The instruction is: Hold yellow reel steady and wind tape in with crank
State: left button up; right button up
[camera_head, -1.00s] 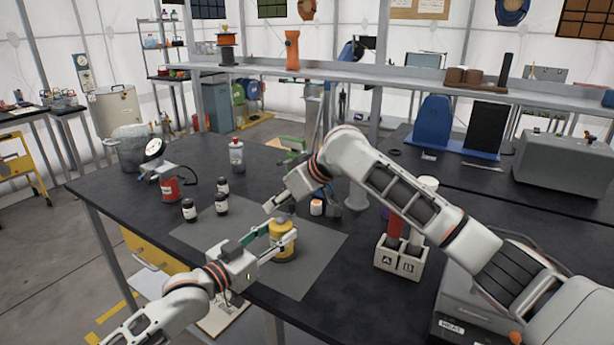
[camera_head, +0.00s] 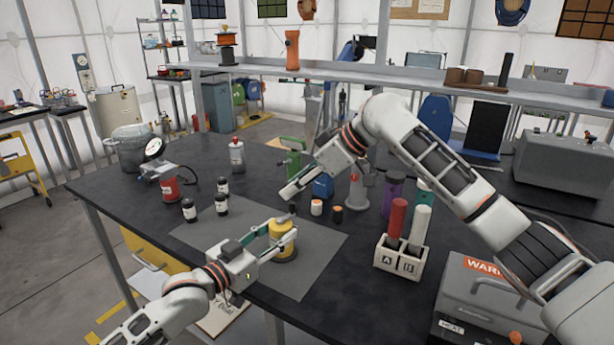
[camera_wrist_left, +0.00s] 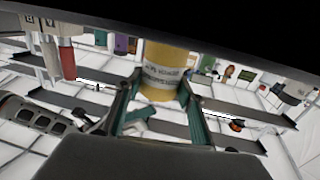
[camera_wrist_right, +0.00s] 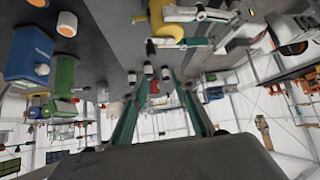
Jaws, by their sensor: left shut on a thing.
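The yellow reel (camera_head: 283,240) stands on the grey mat (camera_head: 318,262) near the table's front edge. My left gripper (camera_head: 281,232) is shut around its side. In the left wrist view the reel (camera_wrist_left: 163,68) sits between the fingers, its printed label facing the camera. A small dark upright piece (camera_head: 292,208), which looks like the crank's knob, shows above the reel. My right gripper (camera_head: 284,194) is above and behind the reel, apart from it. In the right wrist view its fingers (camera_wrist_right: 157,95) are open with nothing between them. The tape is not clearly visible.
Three black bottles (camera_head: 221,204) and a red can (camera_head: 170,188) stand left of the reel. Small jars (camera_head: 316,207) and a blue container (camera_head: 323,187) stand behind it. A white A/B holder (camera_head: 399,257) with red and white tubes is at the right. The mat's front right is clear.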

jog(key=shift+v, duration=1.95)
